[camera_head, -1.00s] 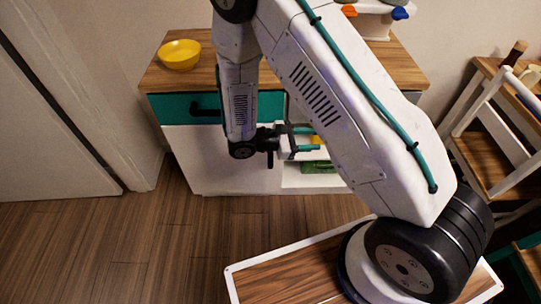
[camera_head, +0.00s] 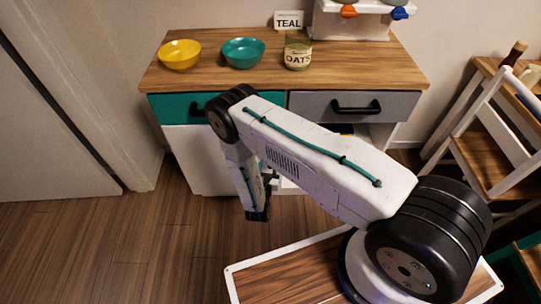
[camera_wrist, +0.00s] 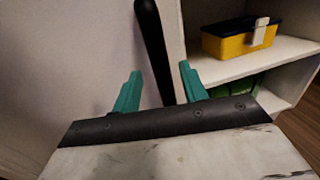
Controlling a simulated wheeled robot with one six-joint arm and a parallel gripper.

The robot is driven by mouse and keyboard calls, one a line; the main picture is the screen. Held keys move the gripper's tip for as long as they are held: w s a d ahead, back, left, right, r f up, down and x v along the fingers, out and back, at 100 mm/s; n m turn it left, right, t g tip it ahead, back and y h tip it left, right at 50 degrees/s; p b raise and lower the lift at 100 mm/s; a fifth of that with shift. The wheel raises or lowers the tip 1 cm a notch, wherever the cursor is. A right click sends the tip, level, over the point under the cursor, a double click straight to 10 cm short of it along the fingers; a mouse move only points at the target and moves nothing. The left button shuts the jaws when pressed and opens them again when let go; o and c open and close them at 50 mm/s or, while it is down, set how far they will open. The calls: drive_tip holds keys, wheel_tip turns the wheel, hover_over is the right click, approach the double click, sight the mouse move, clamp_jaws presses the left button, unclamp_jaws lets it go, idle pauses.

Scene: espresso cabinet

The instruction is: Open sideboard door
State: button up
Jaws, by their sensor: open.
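The sideboard (camera_head: 300,77) has a white door (camera_head: 190,160) at its lower left; it looks shut or nearly so. In the wrist view the door (camera_wrist: 80,60) fills the left side. Its black upright bar handle (camera_wrist: 151,35) stands near the door's right edge. My gripper (camera_wrist: 160,82) is open, with one teal finger on each side of the handle's lower part. I cannot tell whether either finger touches it. In the head view my arm hides most of the gripper and the handle.
Right of the door is an open shelf (camera_wrist: 215,72) with a yellow box (camera_wrist: 240,40) and a green object below. A teal drawer (camera_head: 175,107) and grey drawer (camera_head: 385,105) sit above. Bowls and an oats jar (camera_head: 297,50) stand on top. A stepped wooden rack is at right.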

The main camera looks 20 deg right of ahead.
drive_tip(key=x, duration=0.5)
clamp_jaws()
